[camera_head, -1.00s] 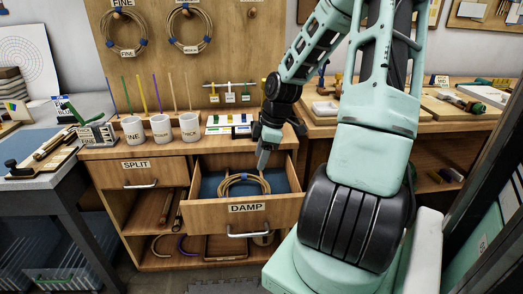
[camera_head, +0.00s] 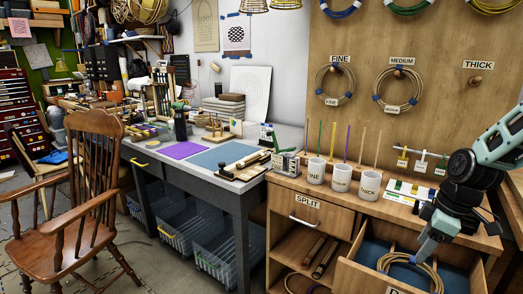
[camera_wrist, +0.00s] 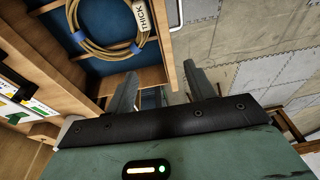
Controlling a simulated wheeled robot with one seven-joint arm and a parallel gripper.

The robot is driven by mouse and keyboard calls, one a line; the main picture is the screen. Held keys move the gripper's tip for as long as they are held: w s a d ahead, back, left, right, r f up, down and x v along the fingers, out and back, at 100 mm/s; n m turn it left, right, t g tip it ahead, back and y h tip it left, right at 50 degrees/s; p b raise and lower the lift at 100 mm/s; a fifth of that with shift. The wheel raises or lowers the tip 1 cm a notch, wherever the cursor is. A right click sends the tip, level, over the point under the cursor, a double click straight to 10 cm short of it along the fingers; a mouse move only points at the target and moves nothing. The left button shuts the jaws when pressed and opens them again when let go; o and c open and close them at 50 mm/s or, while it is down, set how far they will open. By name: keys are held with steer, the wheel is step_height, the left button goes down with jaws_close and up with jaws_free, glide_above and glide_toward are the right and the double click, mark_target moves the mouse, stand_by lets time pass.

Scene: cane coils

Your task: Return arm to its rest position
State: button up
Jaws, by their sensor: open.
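My gripper (camera_head: 422,252) hangs over the pulled-out, blue-lined drawer (camera_head: 350,279) at the lower right of the head view. In the wrist view, my gripper (camera_wrist: 160,90) has its two fingers wide apart with nothing between them. A tan cane coil (camera_head: 432,277) lies in the drawer below the gripper. In the wrist view, the coil (camera_wrist: 75,27) carries a tag reading THICK and lies clear of the fingers. Most of my arm is outside the head view at the right.
Three white cups (camera_head: 341,178) and a small rack of tags (camera_head: 420,160) stand on the cabinet top. Coils marked FINE (camera_head: 334,84) and MEDIUM (camera_head: 398,89) hang on the board; the THICK peg (camera_head: 475,80) is bare. A wooden chair (camera_head: 75,200) stands at left, with open floor around it.

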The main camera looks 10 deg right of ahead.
steer(key=s+a+r+g+p, duration=0.1)
steer(key=a+r, duration=0.2)
steer(key=a, duration=0.7)
steer(key=s+a+r+g+p, duration=0.1)
steer(key=a+r, duration=0.1)
steer(key=a, duration=0.8)
steer(key=s+a+r, duration=0.2)
steer(key=s+a, duration=0.4)
steer(key=a, duration=0.1)
steer(key=s+a+r+h+p, duration=0.1)
steer(key=s+a+r, duration=0.2)
steer(key=s+a, duration=0.4)
steer(key=shift+s+a+r+m, duration=0.25)
steer(key=shift+a+r+m, duration=0.05)
steer(key=shift+r, duration=0.05)
